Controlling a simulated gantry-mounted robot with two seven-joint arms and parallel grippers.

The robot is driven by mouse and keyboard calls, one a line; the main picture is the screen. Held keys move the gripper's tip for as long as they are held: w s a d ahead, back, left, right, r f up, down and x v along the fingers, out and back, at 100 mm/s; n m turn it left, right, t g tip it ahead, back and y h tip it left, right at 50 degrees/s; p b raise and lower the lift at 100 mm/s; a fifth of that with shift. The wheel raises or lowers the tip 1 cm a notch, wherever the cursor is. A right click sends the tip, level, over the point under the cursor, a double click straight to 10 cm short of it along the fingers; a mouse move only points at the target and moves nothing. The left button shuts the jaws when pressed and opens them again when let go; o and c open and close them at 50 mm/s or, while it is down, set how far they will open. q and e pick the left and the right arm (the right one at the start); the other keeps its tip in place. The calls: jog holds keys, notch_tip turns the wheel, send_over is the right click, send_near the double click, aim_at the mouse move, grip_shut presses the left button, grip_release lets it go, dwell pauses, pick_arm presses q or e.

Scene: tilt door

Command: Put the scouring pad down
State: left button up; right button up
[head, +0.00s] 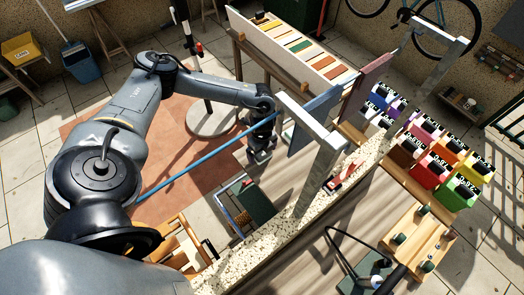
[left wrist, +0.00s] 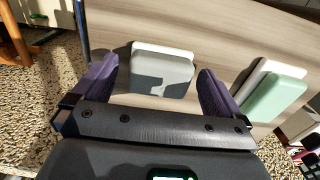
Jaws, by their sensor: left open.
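My left gripper (head: 262,155) points down over a wooden surface, and its two purple fingers (left wrist: 158,90) are apart in the left wrist view. A pale pad (left wrist: 162,65), partly in shadow, lies flat on the wood between and just beyond the fingertips. It looks free of both fingers. A second pad, green with a white layer (left wrist: 275,97), lies to the right of the fingers. I cannot tell for certain which of the two is the scouring pad. In the head view my gripper hides the first pad. My right gripper is in neither view.
Several coloured boxes (head: 430,165) stand farther right.

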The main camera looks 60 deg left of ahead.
pick_arm(q)
jog(key=shift+r, duration=0.1)
notch_tip(320, 180, up, 12)
dwell(0.5)
jog(key=shift+f, duration=0.2)
